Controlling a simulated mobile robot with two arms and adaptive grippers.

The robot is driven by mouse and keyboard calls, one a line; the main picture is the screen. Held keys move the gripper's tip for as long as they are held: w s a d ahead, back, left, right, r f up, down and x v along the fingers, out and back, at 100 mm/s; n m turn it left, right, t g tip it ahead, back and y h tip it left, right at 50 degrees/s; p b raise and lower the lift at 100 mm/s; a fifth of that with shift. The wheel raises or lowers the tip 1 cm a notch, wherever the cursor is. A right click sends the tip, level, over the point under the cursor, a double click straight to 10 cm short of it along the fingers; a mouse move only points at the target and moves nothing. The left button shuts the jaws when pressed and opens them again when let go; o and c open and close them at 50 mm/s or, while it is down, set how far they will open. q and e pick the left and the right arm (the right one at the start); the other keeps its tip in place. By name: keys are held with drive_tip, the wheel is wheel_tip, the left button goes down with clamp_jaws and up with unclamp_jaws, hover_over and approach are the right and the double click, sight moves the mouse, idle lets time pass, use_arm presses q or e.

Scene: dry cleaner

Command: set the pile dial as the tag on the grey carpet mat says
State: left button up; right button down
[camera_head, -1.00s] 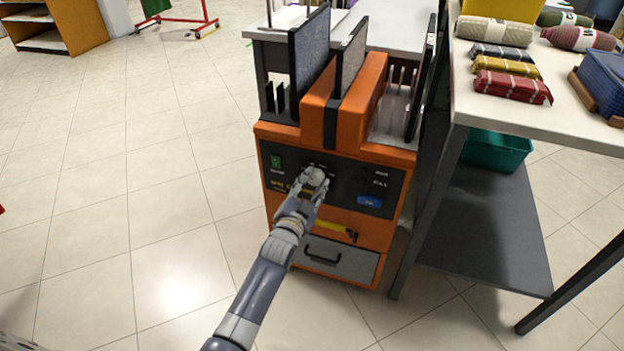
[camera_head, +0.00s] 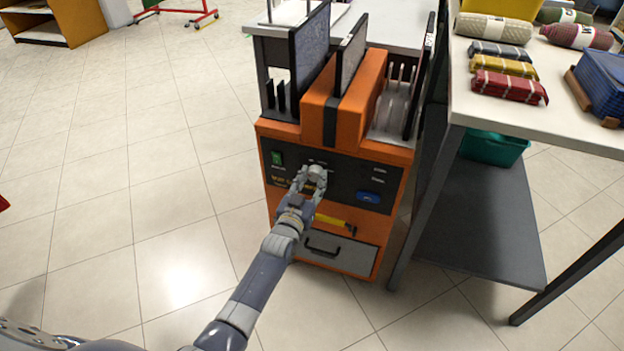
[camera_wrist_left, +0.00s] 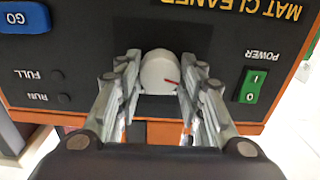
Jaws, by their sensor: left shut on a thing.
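The orange mat cleaner (camera_head: 345,130) stands in the middle of the head view, with a dark control panel on its front. The pile dial is a pale round knob with a red pointer mark; it shows in the left wrist view (camera_wrist_left: 161,73) and in the head view (camera_head: 317,171). My left gripper (camera_head: 312,180) is shut on the dial, a finger on each side, as the wrist view (camera_wrist_left: 160,85) also shows. The dial's scale is hidden or unreadable. Dark mats (camera_head: 310,50) stand upright in the machine's slots; I cannot read any tag on them. My right gripper is not in view.
The panel has a green power switch (camera_wrist_left: 252,85) and a blue GO button (camera_wrist_left: 24,17). A table (camera_head: 490,110) with rolled and folded textiles stands close on the right.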

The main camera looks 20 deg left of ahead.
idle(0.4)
use_arm(q)
drive_tip(key=o, duration=1.1)
drive_tip(key=shift+s, duration=0.1)
drive_tip(key=s, duration=1.2)
drive_tip(key=shift+a, duration=0.2)
drive_tip(key=shift+f, duration=0.1)
